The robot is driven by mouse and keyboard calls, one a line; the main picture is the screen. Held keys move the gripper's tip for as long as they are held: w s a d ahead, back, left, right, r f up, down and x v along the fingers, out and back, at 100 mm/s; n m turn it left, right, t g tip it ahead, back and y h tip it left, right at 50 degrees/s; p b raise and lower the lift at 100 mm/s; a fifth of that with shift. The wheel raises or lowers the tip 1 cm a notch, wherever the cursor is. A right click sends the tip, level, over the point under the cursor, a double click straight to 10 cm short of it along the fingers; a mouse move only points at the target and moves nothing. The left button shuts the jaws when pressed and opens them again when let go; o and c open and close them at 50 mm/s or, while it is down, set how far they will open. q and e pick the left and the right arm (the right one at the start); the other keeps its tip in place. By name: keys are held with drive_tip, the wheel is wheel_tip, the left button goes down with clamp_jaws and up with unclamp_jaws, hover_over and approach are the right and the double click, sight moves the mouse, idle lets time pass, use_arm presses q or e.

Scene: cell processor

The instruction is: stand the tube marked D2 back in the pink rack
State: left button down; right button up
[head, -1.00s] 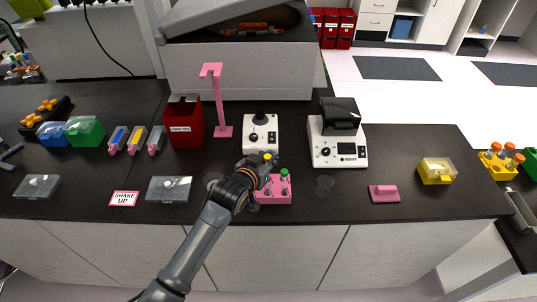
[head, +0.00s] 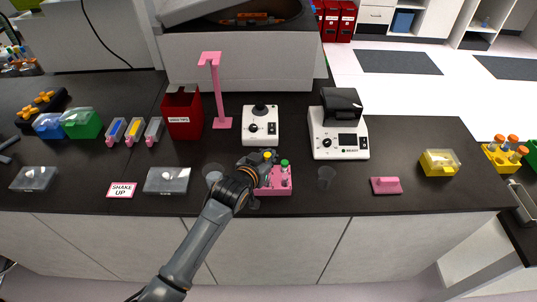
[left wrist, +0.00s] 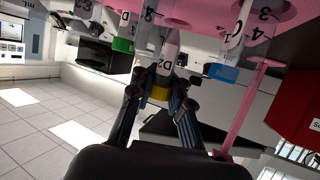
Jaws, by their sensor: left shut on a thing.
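The tube marked D2 (left wrist: 166,66) has a yellow cap and shows its label in the left wrist view. My left gripper (left wrist: 160,95) is shut on it at the cap. In the head view my left gripper (head: 262,164) is over the left back part of the pink rack (head: 278,191), with the yellow cap (head: 268,154) at its tip. The rack also shows in the left wrist view (left wrist: 285,12). I cannot tell how far the tube's lower end is in a hole. My right gripper is not in view.
A green-capped tube (head: 285,165) stands in the rack beside my gripper. A blue-capped tube (left wrist: 224,72) is near in the left wrist view. A white device with a black knob (head: 260,128) stands behind the rack.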

use_arm(q)
drive_tip(key=shift+f, duration=0.45)
drive_tip(key=shift+f, duration=0.1)
drive_tip(key=shift+f+b, duration=0.65)
drive_tip(key=shift+f, duration=0.1)
drive_tip(key=shift+f, duration=0.4)
drive_tip(key=c, duration=1.2)
unclamp_jaws()
